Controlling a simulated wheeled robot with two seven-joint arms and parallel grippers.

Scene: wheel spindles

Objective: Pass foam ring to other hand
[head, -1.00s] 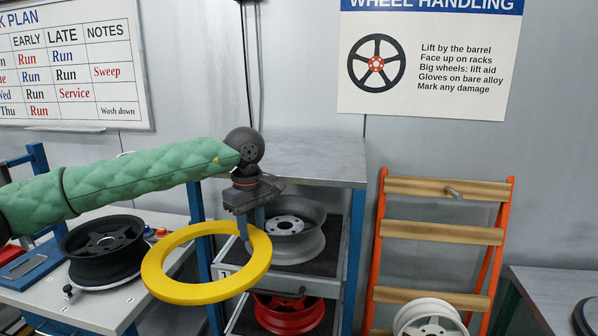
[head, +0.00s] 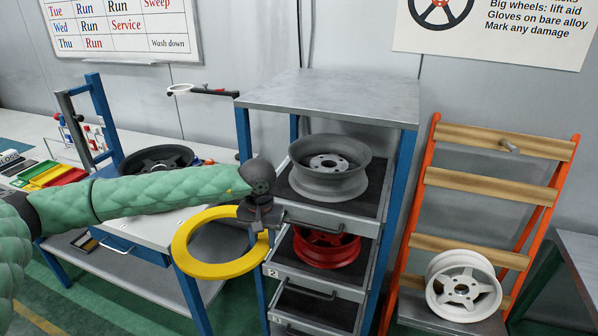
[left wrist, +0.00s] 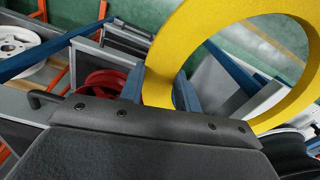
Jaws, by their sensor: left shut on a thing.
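The yellow foam ring (head: 186,245) hangs out in front of the shelf unit in the head view, with its right side at my left gripper (head: 258,232). In the left wrist view the ring (left wrist: 165,50) fills the upper right, and its near side passes between the fingers of my left gripper (left wrist: 160,90). My left gripper is shut on the ring and holds it clear of the bench. My right gripper is in neither view.
A shelf unit (head: 330,95) with a grey wheel (head: 328,185) and a red wheel (head: 325,250) stands right of the ring. A wooden rack (head: 490,185) holds a white wheel (head: 463,290). A black wheel (head: 155,158) lies on the bench behind my left arm.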

